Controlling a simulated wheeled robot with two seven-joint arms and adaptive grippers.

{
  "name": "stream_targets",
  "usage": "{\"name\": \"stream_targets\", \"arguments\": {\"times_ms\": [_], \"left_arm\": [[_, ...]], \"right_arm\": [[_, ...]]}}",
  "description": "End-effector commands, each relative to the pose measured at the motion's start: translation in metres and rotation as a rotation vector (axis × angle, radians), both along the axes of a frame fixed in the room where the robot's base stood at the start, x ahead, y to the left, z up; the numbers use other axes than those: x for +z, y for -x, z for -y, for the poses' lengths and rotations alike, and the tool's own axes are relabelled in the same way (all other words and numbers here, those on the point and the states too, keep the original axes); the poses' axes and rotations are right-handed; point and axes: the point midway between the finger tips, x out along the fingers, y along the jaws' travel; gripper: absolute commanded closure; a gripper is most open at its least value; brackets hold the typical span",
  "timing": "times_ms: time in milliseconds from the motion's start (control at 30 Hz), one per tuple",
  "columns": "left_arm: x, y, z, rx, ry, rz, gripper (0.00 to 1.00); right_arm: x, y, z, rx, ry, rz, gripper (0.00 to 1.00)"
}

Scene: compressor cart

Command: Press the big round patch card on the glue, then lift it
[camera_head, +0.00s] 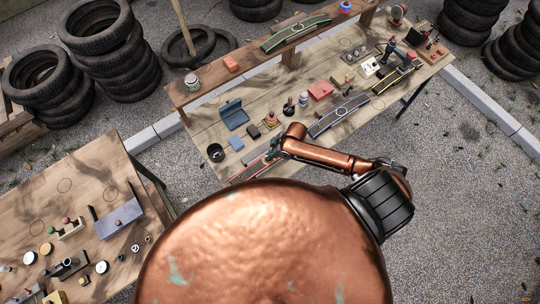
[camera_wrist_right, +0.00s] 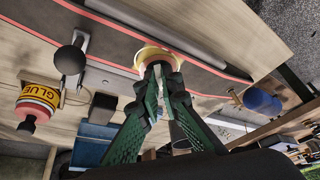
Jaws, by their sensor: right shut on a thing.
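My right gripper (camera_wrist_right: 160,75) has green fingers and is shut on a small round thing with a yellow rim, which looks like the round patch card (camera_wrist_right: 147,52). The card lies over the black strip with red edges (camera_wrist_right: 110,40); I cannot tell whether it touches the strip. Any glue under it is hidden. In the head view my right gripper (camera_head: 271,152) is small, at the near edge of the workbench, by the end of a red-edged strip (camera_head: 246,171). A bottle labelled GLUE (camera_wrist_right: 38,95) stands at the left of the wrist view. My left gripper is not in view.
The workbench (camera_head: 205,120) holds a blue box (camera_head: 233,114), a red box (camera_head: 320,90) and a blue-edged strip (camera_head: 338,116). A second table (camera_head: 40,190) with small parts stands at the left. In the wrist view a black ball knob (camera_wrist_right: 70,60) and a blue cylinder (camera_wrist_right: 262,102) flank my gripper.

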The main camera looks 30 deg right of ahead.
Motion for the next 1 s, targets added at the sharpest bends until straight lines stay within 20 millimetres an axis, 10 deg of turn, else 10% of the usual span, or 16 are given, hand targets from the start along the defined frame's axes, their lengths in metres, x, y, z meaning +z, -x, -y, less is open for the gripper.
{"name": "stream_targets", "arguments": {"times_ms": [1000], "left_arm": [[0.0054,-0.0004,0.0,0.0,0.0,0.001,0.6]], "right_arm": [[-0.0014,0.0016,0.0025,0.0,0.0,0.0,1.0]]}}
